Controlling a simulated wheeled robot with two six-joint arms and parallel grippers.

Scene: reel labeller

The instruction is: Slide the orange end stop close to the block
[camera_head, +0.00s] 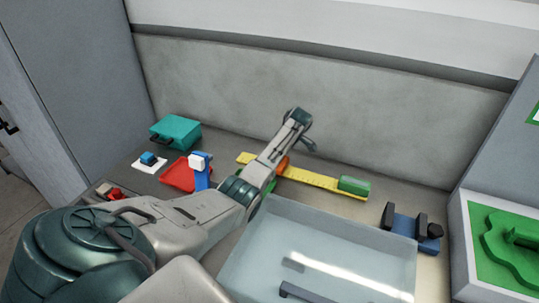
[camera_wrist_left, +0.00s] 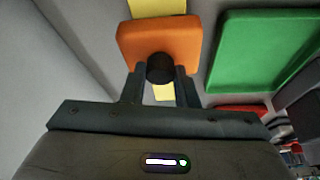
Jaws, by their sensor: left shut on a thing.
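The orange end stop (camera_head: 283,163) sits on the yellow rail (camera_head: 322,178), mostly covered by my left arm in the head view. A green block (camera_head: 354,185) is at the rail's right end, with bare rail between it and the stop. In the left wrist view the orange end stop (camera_wrist_left: 160,38) has a dark round knob (camera_wrist_left: 160,68) facing me. My left gripper (camera_wrist_left: 160,76) is shut on this knob, one finger on each side. Its fingertips are hidden in the head view. The block is not visible in the wrist view. My right gripper is not in view.
A clear bin (camera_head: 318,245) stands in front of the rail. A blue and black fixture (camera_head: 412,228) is to the right. A red tray (camera_head: 178,180), a blue and white object (camera_head: 201,170) and a teal case (camera_head: 176,131) are left. A green tray (camera_wrist_left: 262,50) lies beside the rail.

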